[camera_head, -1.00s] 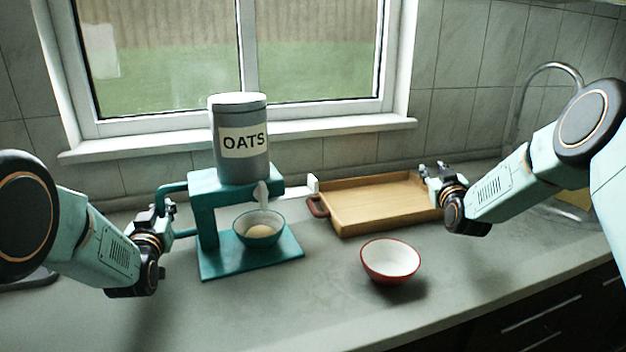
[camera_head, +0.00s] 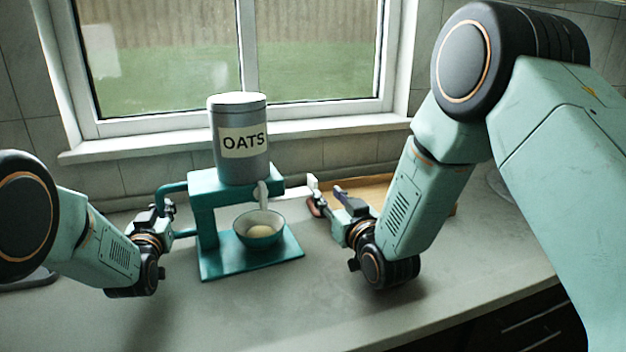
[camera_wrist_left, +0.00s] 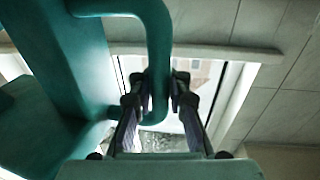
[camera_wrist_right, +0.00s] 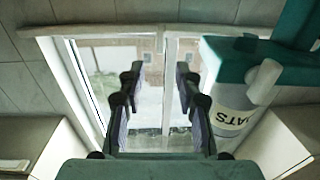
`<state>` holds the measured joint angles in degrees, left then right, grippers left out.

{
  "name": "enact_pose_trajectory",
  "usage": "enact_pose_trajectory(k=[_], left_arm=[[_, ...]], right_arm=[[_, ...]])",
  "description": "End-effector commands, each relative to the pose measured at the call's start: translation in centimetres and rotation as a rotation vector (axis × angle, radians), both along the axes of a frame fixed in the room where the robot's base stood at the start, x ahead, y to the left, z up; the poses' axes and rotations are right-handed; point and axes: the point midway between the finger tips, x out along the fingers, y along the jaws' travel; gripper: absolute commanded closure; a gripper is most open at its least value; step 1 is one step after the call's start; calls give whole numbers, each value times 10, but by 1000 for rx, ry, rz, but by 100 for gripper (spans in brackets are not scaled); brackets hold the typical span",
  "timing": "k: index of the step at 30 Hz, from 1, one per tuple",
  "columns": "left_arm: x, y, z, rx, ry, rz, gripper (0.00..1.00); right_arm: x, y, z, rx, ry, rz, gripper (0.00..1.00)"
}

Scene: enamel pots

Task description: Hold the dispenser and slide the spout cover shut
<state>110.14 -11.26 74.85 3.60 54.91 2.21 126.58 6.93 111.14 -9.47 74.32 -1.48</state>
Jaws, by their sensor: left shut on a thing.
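The dispenser is a teal stand (camera_head: 205,215) with a grey canister (camera_head: 240,165) labelled OATS. My left gripper (camera_head: 166,212) is shut on the teal side handle (camera_wrist_left: 158,60), which runs between its fingers in the left wrist view.
A wooden tray (camera_head: 372,188) lies behind my right gripper, mostly hidden by my right arm. The window sill (camera_head: 330,127) runs along the back. The counter in front of the stand is clear.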

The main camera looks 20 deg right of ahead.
Motion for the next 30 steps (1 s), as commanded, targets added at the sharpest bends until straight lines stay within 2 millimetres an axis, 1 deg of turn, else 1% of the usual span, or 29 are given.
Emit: enact_pose_trajectory(k=[1, 9, 15, 18, 24, 30], left_arm=[[0, 0, 1, 1, -1, -1, 100], [0, 0, 0, 0, -1, 0, 100], [0, 0, 1, 0, -1, 0, 100], [0, 0, 1, 0, -1, 0, 100], [0, 0, 0, 0, -1, 0, 100], [0, 0, 0, 1, -1, -1, 100]], right_arm=[[9, 1, 1, -2, -3, 2, 66], [51, 4, 0, -3, -2, 1, 66], [78, 5, 0, -3, -1, 1, 66], [88, 6, 0, -3, 0, 0, 66], [99, 6, 0, -3, 1, 0, 66], [101, 7, 0, -3, 1, 0, 66]])
